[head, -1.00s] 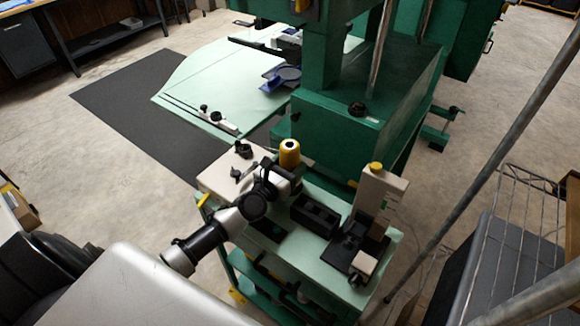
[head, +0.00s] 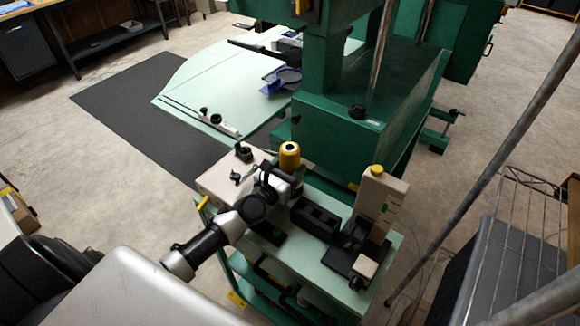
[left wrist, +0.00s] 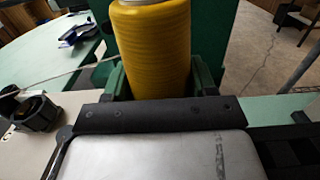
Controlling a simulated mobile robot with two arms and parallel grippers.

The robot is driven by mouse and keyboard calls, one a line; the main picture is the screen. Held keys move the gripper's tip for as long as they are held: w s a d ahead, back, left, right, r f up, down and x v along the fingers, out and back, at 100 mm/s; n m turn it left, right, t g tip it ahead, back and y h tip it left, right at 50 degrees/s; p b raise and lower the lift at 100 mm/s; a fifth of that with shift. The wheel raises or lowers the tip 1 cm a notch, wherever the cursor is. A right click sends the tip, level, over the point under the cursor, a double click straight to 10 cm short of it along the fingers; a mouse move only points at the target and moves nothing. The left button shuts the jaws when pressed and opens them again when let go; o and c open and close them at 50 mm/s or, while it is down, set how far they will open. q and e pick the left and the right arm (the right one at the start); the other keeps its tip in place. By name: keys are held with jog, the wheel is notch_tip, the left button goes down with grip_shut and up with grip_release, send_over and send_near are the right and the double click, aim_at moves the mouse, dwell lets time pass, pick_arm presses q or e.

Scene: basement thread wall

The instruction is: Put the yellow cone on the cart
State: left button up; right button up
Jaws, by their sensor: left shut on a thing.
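The yellow cone (head: 289,156) is a spool of yellow thread. It stands upright at the far edge of the cart (head: 390,245), which has a pale green top. My left gripper (head: 287,178) reaches over the cart and is shut on the cone low down. In the left wrist view the cone (left wrist: 153,50) rises straight ahead of the gripper (left wrist: 155,90), with its base hidden behind the gripper's black front edge. I cannot tell whether the base touches the cart top. My right gripper is not in view.
A black block (head: 315,219) and a beige upright device (head: 378,205) stand on the cart right of the gripper. A beige box (head: 222,185) is at its left. A large green machine (head: 365,120) stands behind. A wire rack (head: 515,250) is at the right.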

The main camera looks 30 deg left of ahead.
pick_arm(q)
jog(key=o, duration=1.1)
jog(key=shift+s+d+f+g, duration=0.15)
jog(key=shift+s+d+f, duration=0.05)
jog(key=shift+f, duration=0.4)
jog(key=shift+s+d+f+g, duration=0.15)
jog(key=shift+s+f, duration=0.05)
jog(key=shift+f, duration=0.4)
jog(key=shift+s, duration=0.5)
jog(key=s, duration=0.3)
jog(key=s+a+r+b, duration=0.1)
jog(key=s, duration=0.1)
jog(key=shift+s+a+r, duration=0.15)
jog(key=shift+s+r, duration=0.1)
jog(key=shift+s, duration=0.15)
jog(key=shift+r, duration=0.15)
